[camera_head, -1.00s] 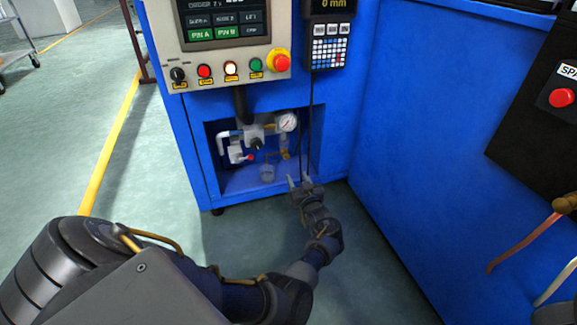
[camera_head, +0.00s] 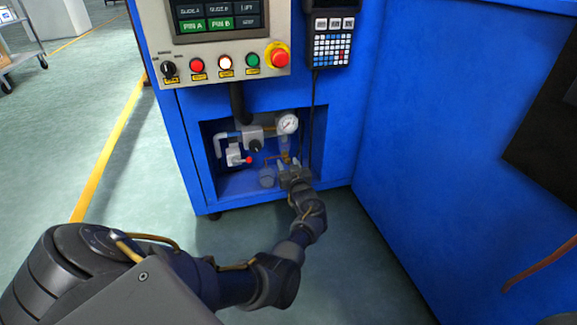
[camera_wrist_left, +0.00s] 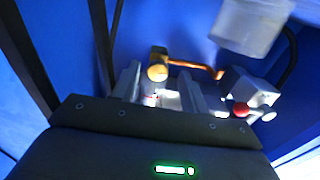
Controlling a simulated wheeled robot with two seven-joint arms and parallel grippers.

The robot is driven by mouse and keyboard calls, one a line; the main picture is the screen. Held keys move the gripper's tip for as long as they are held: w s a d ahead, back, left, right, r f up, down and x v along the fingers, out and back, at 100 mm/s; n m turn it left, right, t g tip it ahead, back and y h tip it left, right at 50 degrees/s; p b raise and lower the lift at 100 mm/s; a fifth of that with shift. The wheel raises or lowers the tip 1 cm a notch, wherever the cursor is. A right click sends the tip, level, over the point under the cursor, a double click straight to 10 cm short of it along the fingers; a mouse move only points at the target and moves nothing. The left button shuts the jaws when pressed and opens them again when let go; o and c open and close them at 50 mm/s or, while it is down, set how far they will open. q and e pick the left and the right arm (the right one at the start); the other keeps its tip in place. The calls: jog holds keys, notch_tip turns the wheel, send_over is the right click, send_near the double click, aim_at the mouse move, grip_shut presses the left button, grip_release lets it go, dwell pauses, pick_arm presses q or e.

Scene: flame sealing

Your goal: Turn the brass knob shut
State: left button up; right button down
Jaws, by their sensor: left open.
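The brass knob (camera_wrist_left: 158,73) shows in the left wrist view at the end of a copper pipe (camera_wrist_left: 195,68), inside the blue recess. In the head view the brass knob (camera_head: 285,157) is small and lies just beyond my left gripper (camera_head: 289,167). My left gripper is open, at the recess's lower right. In the wrist view its two fingers point toward the knob, which appears between their tips. I cannot tell whether they touch it. My right gripper is not in view.
A black cable hangs at the right. The floor in front is clear.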

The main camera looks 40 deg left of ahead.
pick_arm(q)
jog(key=shift+w+d, duration=0.1)
jog(key=shift+d, duration=0.05)
jog(key=shift+c, duration=0.4)
jog(key=c, duration=0.9)
jog(key=shift+r+m+p, duration=0.15)
jog(key=shift+m+p, duration=1.25)
jog(key=shift+m, duration=0.4)
jog(key=m+p, duration=0.1)
jog(key=m, duration=0.3)
jog(key=shift+w+m, duration=0.1)
jog(key=shift+m, duration=0.2)
jog(key=shift+m+p, duration=0.35)
jog(key=shift+m, duration=0.15)
jog(key=m, duration=0.3)
jog(key=shift+d+m, duration=0.1)
jog(key=shift+m, duration=0.2)
jog(key=shift+f+m+p, duration=0.2)
jog(key=shift+m+p, duration=0.1)
jog(key=shift+m, duration=2)
